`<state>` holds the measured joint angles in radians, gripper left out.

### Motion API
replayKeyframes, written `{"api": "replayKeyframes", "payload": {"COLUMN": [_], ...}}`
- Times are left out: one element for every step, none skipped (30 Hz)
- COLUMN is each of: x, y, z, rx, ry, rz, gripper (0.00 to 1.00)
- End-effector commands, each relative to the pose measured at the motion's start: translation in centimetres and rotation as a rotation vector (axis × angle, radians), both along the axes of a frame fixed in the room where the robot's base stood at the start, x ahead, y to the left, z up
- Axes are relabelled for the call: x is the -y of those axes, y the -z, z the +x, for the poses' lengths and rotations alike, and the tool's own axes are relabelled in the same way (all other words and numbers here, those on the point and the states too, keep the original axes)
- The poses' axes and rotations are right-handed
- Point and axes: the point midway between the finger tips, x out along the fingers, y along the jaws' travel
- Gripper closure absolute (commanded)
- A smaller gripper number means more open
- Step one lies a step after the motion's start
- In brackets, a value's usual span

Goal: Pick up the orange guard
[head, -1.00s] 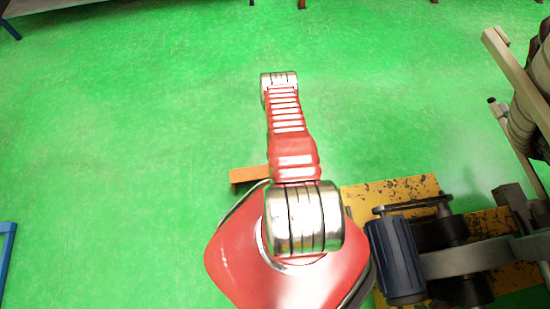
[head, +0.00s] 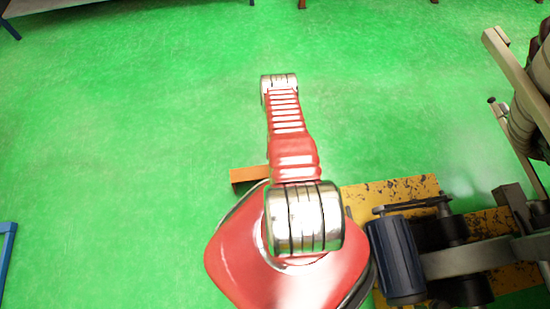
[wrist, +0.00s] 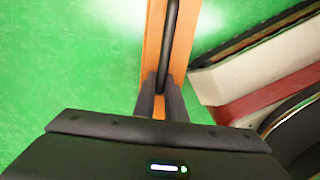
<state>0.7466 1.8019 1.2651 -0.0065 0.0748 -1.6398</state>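The orange guard (head: 248,174) is at the middle of the head view, left of my arm, which hides most of it. In the wrist view the guard (wrist: 152,45) runs upward as a long orange strip with a dark round bar (wrist: 170,45) along it. My gripper (wrist: 162,92) is at the near end of this bar. Its two dark fingers stand close on both sides of the bar and look shut on it. My gripper is hidden behind my arm in the head view.
A machine with a blue motor (head: 395,262) on a worn yellow base (head: 400,193) stands right of my arm. Its beige frame (head: 520,65) rises at the far right. The green floor (head: 140,130) is clear to the left and ahead. A blue post (head: 8,250) is at the left edge.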

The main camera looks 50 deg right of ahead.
Motion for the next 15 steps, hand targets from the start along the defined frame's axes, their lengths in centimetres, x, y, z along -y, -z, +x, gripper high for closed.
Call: {"api": "replayKeyframes", "payload": {"x": [0.02, 0.03, 0.03, 0.03, 0.03, 0.03, 0.03, 0.04, 0.04, 0.04, 0.05, 0.05, 0.14, 0.14, 0.14], "y": [0.0, 0.0, 0.0, -0.01, -0.01, -0.01, -0.01, -0.01, -0.01, -0.01, -0.01, -0.01, -0.07, -0.07, -0.07], "z": [0.02, 0.02, 0.02, 0.02, 0.03, 0.03, 0.03, 0.03, 0.03, 0.03, 0.04, 0.05, 0.12, 0.13, 0.13], "rx": [0.001, 0.001, 0.001, 0.001, 0.001, 0.001, 0.001, 0.001, 0.001, 0.001, 0.001, 0.001, 0.002, 0.002, 0.002], "ry": [0.0, 0.0, 0.0, 0.0, 0.0, 0.0, 0.0, 0.0, 0.0, 0.0, 0.0, 0.0, 0.0, 0.0, 0.0], "rz": [-0.001, -0.001, -0.001, -0.001, -0.001, -0.001, -0.001, -0.001, -0.001, -0.001, -0.001, -0.001, -0.002, -0.002, -0.002], "gripper": [0.94, 0.96, 0.99, 1.0, 1.0, 1.0, 1.0, 1.0, 1.0, 1.0, 1.0, 1.0, 1.0, 1.0, 1.0]}}
